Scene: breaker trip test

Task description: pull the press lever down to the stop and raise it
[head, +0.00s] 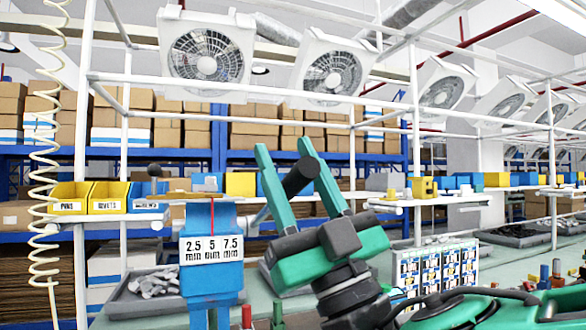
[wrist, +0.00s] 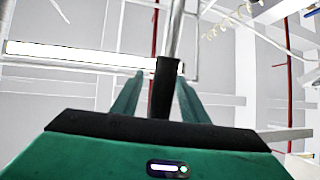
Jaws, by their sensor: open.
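The blue press (head: 210,260) stands left of my gripper in the head view. It bears a scale plate (head: 211,249) marked 2.5, 5 and 7.5 mm and a red pointer line. The press lever slants up to the right: a grey rod (head: 258,217) ending in a black handle (head: 300,177). My green gripper (head: 286,147) is open and points upward, its fingers on either side of the black handle. In the wrist view the handle (wrist: 163,92) stands between the two fingertips (wrist: 159,75), with the metal rod (wrist: 174,32) above. I cannot tell whether either finger touches it.
A grey tray of metal parts (head: 153,283) lies left of the press. Yellow and blue bins (head: 107,198) sit on a rail behind. A panel of breakers (head: 433,270) and coloured posts (head: 545,275) stand to the right. White frame bars cross above.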

